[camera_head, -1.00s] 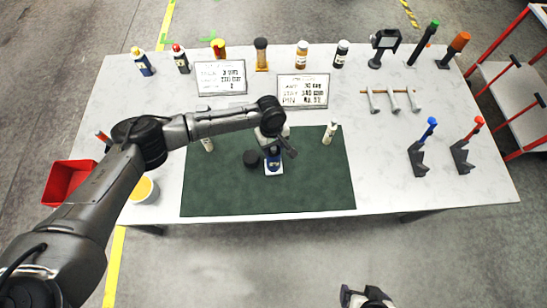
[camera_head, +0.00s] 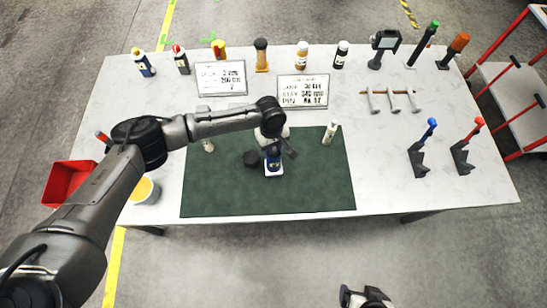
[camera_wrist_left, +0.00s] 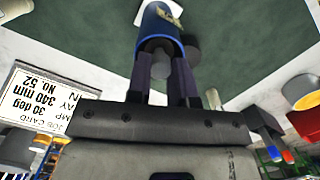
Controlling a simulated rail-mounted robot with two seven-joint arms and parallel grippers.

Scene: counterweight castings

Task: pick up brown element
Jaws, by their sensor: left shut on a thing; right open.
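My left gripper (camera_head: 272,141) is over the green mat (camera_head: 230,195) and shut on a blue bottle-like piece (camera_head: 272,157). In the left wrist view the fingers (camera_wrist_left: 164,75) clasp the near, grey end of this blue piece (camera_wrist_left: 158,25). A white square (camera_head: 274,172) lies below it; I cannot tell whether they touch. My right gripper (camera_head: 365,297) is open at the bottom edge, away from the table.
A black round piece (camera_head: 252,159) sits close left of the blue piece. Two sign cards (camera_head: 302,91), a hammer rack (camera_head: 390,91) and a red bin (camera_head: 69,184) are around. The mat's front is clear.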

